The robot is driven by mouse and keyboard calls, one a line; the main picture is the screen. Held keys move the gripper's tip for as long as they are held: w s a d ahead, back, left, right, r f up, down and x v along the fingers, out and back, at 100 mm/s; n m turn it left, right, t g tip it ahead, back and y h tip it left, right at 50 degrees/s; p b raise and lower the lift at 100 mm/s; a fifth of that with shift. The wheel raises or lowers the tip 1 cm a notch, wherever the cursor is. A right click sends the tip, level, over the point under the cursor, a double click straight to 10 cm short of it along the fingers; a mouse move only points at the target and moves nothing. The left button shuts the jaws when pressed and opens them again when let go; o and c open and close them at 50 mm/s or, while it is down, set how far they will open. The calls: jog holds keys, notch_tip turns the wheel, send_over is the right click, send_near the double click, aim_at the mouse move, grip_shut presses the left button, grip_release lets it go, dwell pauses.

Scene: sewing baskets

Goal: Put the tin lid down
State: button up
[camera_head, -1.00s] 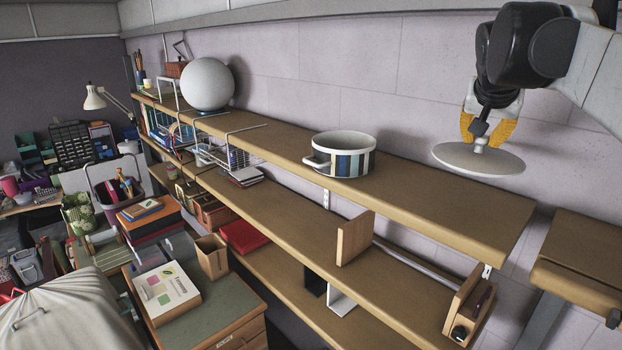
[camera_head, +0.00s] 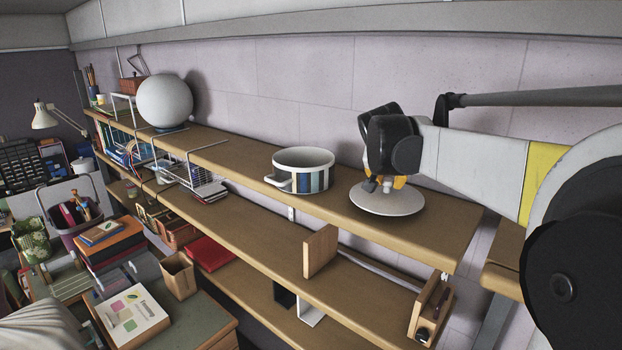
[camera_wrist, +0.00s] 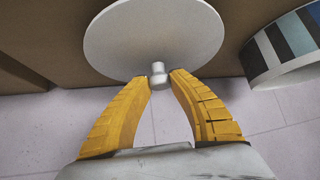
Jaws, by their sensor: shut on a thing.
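The tin lid (camera_head: 388,202) is a round, pale disc with a small knob. In the head view it is level, at the top shelf's surface, right of the striped pot; whether it touches the wood I cannot tell for sure. My gripper (camera_head: 383,184) is above the lid, its yellow fingers mostly hidden behind the dark wrist. In the wrist view my gripper (camera_wrist: 160,78) has its two yellow fingertips closed on the knob of the lid (camera_wrist: 150,35). The striped pot (camera_head: 312,179) stands open on the shelf, apart from the lid.
The top shelf (camera_head: 245,157) has bare wood left of the pot and at its right end. A large white globe (camera_head: 165,101) stands farther left, near a wire rack (camera_head: 190,172). The wall is close behind. A lower shelf holds a wooden bookend (camera_head: 320,251).

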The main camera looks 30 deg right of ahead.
jog(key=shift+f, duration=0.75)
jog(key=shift+f, duration=0.2)
jog(key=o, duration=1)
jog(key=shift+r, duration=0.2)
